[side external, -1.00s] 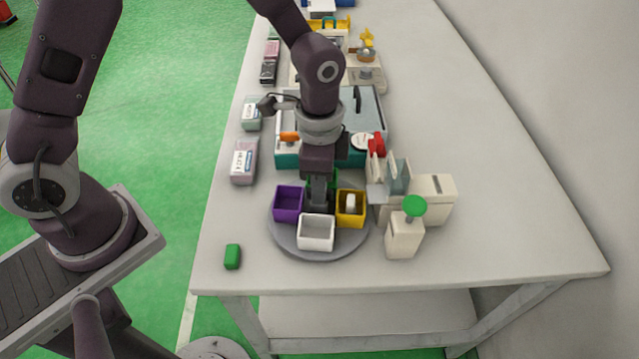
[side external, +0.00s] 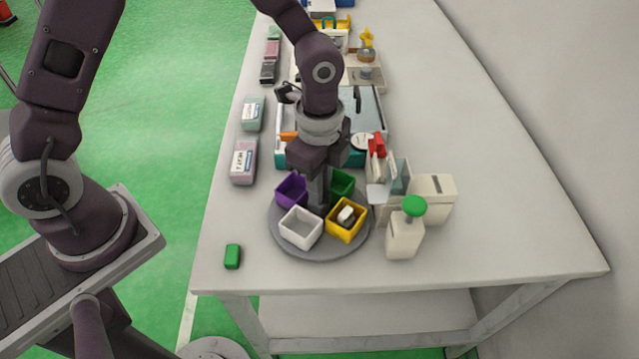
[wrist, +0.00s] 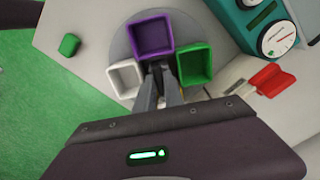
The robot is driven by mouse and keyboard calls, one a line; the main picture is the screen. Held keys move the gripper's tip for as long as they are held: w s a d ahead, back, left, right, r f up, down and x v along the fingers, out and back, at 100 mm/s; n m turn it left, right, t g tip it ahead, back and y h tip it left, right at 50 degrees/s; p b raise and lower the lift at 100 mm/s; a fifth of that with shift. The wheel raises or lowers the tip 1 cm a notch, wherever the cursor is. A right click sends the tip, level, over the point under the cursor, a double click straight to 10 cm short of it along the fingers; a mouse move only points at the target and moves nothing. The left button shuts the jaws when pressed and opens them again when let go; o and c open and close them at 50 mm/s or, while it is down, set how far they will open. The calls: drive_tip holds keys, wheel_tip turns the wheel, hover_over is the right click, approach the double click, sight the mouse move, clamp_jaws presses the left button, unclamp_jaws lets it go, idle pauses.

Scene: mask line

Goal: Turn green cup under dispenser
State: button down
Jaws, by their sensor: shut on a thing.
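A round grey turntable (side external: 283,238) carries a purple cup (side external: 291,190), a white cup (side external: 301,229), a yellow cup (side external: 346,220) with a pale block in it, and the green cup (side external: 342,184). The green cup is at the far right of the turntable, partly behind my gripper (side external: 318,207). It also shows in the wrist view (wrist: 194,65). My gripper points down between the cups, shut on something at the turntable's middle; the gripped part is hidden. A white dispenser-like unit with a red part (side external: 377,145) and a clear panel (side external: 398,176) stands just right of the turntable.
A white bottle with a green top (side external: 415,206) and a white box (side external: 436,195) stand at the right. A small green block (side external: 232,256) lies at the front left. A teal machine (side external: 368,120) stands behind. The table's right side is clear.

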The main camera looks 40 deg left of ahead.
drive_tip(key=shift+w+m, duration=0.1)
drive_tip(key=shift+m, duration=5.3)
drive_tip(key=c, duration=1.4)
unclamp_jaws()
drive_tip(key=shift+c, duration=0.2)
wheel_tip(320, 180, up, 7)
drive_tip(key=shift+r, duration=0.1)
